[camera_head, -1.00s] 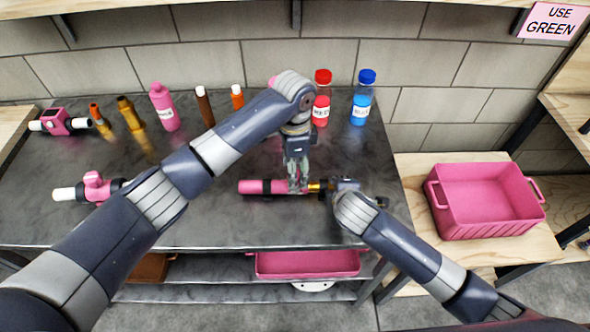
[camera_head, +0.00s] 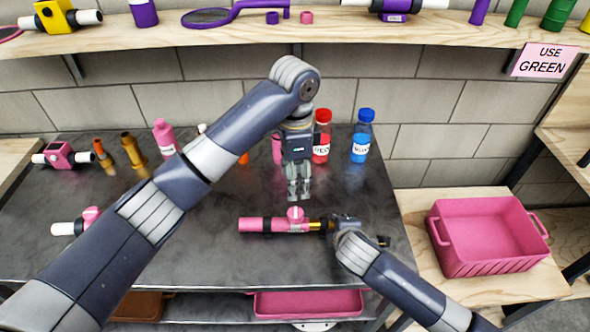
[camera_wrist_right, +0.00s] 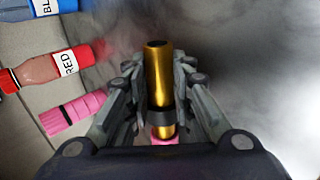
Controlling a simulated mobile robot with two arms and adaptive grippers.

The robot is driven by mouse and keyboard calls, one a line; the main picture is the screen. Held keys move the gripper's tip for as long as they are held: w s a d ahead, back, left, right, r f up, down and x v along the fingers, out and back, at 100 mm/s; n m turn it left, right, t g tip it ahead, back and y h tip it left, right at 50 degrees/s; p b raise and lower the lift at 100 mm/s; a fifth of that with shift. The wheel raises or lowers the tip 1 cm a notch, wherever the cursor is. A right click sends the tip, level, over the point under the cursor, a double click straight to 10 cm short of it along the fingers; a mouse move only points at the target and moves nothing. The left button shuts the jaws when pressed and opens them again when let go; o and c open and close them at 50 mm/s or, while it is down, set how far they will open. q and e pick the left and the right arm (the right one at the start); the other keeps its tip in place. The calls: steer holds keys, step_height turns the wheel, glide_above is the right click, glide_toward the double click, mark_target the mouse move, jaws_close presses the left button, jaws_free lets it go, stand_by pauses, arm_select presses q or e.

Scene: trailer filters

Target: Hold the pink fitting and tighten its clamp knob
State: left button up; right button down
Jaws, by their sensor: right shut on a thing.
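The pink fitting (camera_head: 262,225) lies on the dark table, its pink clamp knob (camera_head: 295,213) on top near its right end. A gold tube (camera_head: 316,226) extends from that end. My right gripper (camera_head: 329,227) is shut on this gold tube; in the right wrist view the gold tube (camera_wrist_right: 158,75) stands between the fingers, with a dark ring and a little pink at its base. My left gripper (camera_head: 298,192) hangs fingers down just behind and above the knob, apart from it. Whether its fingers are closed is unclear.
A red bottle (camera_head: 321,142) and a blue bottle (camera_head: 360,140) stand at the table's back. Another pink fitting (camera_head: 88,216) lies to the left, partly behind my left arm. A pink crate (camera_head: 480,262) sits on the right side. A wooden shelf (camera_head: 300,42) runs above.

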steer(key=c, duration=1.3)
jaws_free()
steer(key=shift+s, duration=0.1)
